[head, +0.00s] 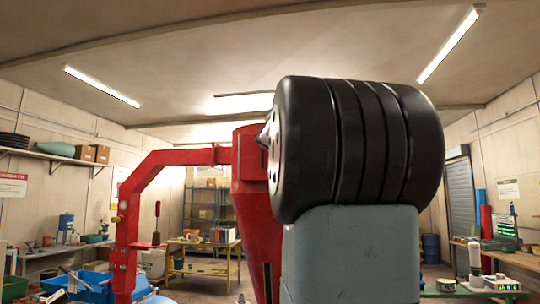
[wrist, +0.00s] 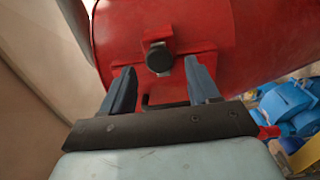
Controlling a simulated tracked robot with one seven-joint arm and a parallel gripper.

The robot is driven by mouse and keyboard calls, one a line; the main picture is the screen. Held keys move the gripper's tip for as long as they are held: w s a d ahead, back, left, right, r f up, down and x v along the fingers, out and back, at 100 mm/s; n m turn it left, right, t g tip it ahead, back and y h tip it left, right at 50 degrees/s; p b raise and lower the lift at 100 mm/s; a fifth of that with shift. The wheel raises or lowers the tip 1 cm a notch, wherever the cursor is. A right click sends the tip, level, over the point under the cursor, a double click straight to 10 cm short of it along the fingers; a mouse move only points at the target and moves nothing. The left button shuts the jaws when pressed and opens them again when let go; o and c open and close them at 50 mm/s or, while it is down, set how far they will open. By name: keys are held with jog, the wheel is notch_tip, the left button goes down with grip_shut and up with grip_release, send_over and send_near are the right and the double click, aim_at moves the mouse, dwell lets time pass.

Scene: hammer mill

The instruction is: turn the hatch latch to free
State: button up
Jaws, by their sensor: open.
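In the wrist view my gripper (wrist: 159,65) is open, its two dark fingers apart with nothing held between them. A round black knob (wrist: 159,58) on a small red bracket, apparently the hatch latch, shows between and just beyond the fingertips. I cannot tell whether the fingers touch the red surface. A dark bar (wrist: 165,105) shows lower between the fingers, partly hidden by the gripper's body. The knob sits on the red mill housing (wrist: 205,22). In the head view the red mill (head: 252,190) stands behind my arm; the latch and my gripper are hidden there.
A red pipe (head: 128,215) arches from the mill to the left. Blue bins (head: 92,285) are at lower left. A yellow-framed table (head: 205,263) stands behind. A blue machine part (wrist: 285,103) lies right of the gripper in the wrist view. A workbench (head: 512,257) runs along the right wall.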

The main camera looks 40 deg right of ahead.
jog(key=shift+x, duration=2.6)
jog(key=shift+c, duration=0.3)
jog(key=shift+f, duration=0.1)
jog(key=c, duration=0.9)
